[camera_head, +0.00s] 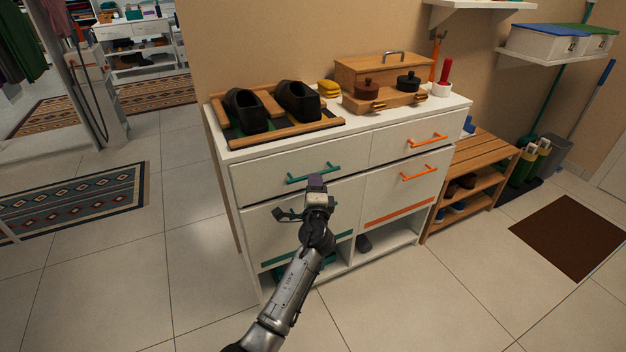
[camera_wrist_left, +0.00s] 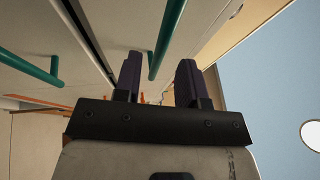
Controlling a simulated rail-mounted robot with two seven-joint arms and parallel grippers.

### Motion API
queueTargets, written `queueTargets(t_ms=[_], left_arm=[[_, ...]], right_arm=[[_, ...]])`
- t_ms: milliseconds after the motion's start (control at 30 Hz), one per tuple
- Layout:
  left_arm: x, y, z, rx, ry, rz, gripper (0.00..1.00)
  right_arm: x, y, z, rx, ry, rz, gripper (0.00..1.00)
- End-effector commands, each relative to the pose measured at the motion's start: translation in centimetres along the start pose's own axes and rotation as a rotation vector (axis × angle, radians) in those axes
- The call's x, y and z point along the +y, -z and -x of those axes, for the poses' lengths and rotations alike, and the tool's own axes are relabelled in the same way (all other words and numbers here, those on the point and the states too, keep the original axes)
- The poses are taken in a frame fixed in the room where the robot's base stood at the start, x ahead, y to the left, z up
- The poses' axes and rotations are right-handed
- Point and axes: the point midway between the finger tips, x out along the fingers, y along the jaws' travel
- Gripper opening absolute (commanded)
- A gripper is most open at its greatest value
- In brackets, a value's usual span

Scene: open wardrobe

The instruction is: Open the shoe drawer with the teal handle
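The white cabinet has an upper left drawer (camera_head: 255,177) with a teal bar handle (camera_head: 305,178). Below it is a taller front (camera_head: 262,235) with a second teal handle (camera_head: 288,214), partly hidden by my left gripper. Both fronts look closed. My left gripper (camera_head: 316,181) is just in front of the cabinet, slightly below the upper teal handle in the picture. In the left wrist view its dark fingers (camera_wrist_left: 160,80) are apart. A teal bar (camera_wrist_left: 168,38) appears between them in the picture; contact cannot be told. Another teal handle (camera_wrist_left: 30,65) is at left. My right gripper is not in view.
Orange handles (camera_head: 428,140) mark the right-hand fronts. Black shoes (camera_head: 297,101) in a wooden tray and a wooden box (camera_head: 385,72) stand on top. A slatted shoe bench (camera_head: 487,152) is at right.

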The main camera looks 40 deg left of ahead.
Motion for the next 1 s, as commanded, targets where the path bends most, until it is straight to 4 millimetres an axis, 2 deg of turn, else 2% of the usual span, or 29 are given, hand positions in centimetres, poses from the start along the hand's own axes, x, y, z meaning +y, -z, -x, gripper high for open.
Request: queueTargets(t_ms=[100, 300, 767, 1000], left_arm=[[0.2, 0.0, -1.8, -0.001, 0.000, 0.001, 0.38], [0.1, 0.0, -3.5, 0.000, 0.000, 0.000, 0.38], [0.0, 0.0, -4.2, 0.000, -0.001, 0.000, 0.38], [0.0, 0.0, -4.1, 0.000, -0.001, 0.000, 0.15]], right_arm=[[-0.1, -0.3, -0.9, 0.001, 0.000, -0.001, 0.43], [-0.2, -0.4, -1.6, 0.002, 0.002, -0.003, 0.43], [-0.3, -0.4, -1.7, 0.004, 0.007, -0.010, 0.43], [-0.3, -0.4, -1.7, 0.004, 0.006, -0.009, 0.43]])
